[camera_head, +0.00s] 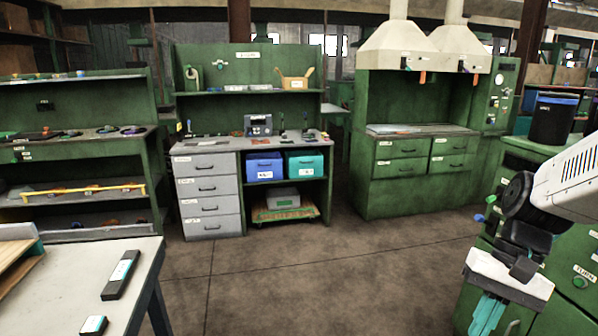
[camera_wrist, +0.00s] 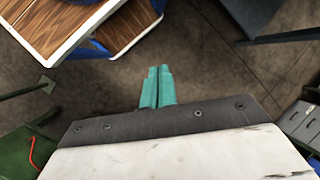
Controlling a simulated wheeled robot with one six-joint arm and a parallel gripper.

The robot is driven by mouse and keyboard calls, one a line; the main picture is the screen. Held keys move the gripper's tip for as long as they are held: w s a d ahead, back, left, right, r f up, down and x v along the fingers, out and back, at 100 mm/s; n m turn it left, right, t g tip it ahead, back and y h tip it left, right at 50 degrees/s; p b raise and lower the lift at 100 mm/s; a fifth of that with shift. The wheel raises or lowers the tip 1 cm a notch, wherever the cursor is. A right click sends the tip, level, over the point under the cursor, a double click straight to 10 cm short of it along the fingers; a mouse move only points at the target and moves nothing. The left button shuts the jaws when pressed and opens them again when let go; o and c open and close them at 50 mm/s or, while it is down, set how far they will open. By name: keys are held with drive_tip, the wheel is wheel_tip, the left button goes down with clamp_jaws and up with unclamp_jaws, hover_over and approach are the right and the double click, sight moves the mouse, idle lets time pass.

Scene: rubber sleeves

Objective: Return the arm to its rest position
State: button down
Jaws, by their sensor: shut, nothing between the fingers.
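My gripper (camera_head: 487,314) is at the lower right of the head view, hanging below my white arm with its teal fingers pointing down. In the wrist view my gripper (camera_wrist: 158,71) shows its two teal fingers side by side and touching. It is shut and holds nothing. In the head view it is in front of the green cabinet on the right, and I cannot tell how much room lies between them.
A grey table (camera_head: 135,262) with two dark devices stands at the lower left. A green workbench (camera_head: 258,148) and a hooded green bench (camera_head: 412,135) stand at the back. The concrete floor (camera_head: 320,270) in the middle is clear. A green cabinet (camera_head: 583,262) is at the right.

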drive_tip(key=s+a+r+n+t+h, duration=0.2)
drive_tip(key=s+r+n+t+h, duration=0.2)
drive_tip(key=s+r, duration=0.3)
drive_tip(key=shift+s+a+r+n, duration=0.15)
drive_tip(key=shift+s+n, duration=0.25)
drive_tip(key=shift+s, duration=0.7)
